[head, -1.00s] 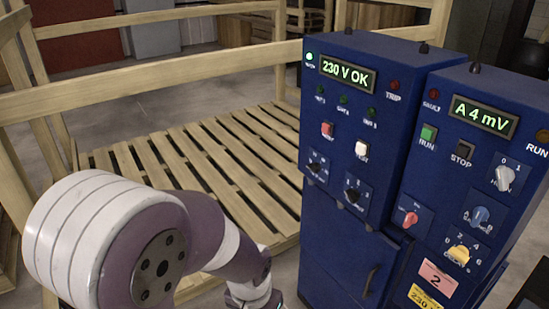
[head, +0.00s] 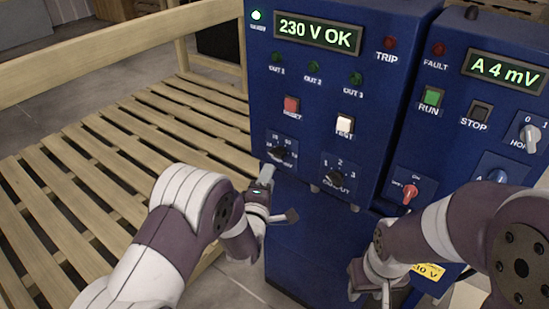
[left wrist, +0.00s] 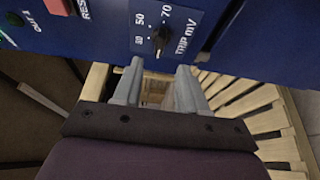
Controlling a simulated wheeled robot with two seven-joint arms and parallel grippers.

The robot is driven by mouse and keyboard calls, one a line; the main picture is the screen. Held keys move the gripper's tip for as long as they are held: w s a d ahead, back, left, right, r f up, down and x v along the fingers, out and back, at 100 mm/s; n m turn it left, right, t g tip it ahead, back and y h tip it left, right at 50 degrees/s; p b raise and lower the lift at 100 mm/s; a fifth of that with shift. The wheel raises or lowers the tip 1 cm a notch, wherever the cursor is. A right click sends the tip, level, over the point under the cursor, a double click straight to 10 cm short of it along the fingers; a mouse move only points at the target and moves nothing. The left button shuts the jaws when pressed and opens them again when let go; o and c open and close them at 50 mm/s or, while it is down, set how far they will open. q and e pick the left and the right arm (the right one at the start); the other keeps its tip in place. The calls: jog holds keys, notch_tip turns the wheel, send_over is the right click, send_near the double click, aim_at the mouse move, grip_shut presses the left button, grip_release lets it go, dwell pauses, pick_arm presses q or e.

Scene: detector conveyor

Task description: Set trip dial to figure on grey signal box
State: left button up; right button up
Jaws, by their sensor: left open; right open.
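The trip dial (head: 278,152) is a small black knob at the lower left of the left blue cabinet's front. In the left wrist view the dial (left wrist: 160,40) is marked TRIP mV, with figures including 50 and 70; its exact setting is unclear. My left gripper (head: 266,182) is just below the dial in the head view. In the left wrist view its two grey fingers (left wrist: 158,80) are apart and empty, short of the knob. My right gripper (head: 370,292) is open, low before the right cabinet. I cannot make out a grey signal box.
The left cabinet's display (head: 318,34) reads 230 V OK. Red reset (head: 291,105) and white test (head: 345,124) buttons sit above the dials, with an output dial (head: 335,175) beside the trip dial. The right cabinet's display (head: 503,72) reads A 4 mV.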

aim_at(276, 157)
pick_arm(q)
jog(key=p+x, duration=0.1)
jog(key=x, duration=0.8)
jog(key=c, duration=0.7)
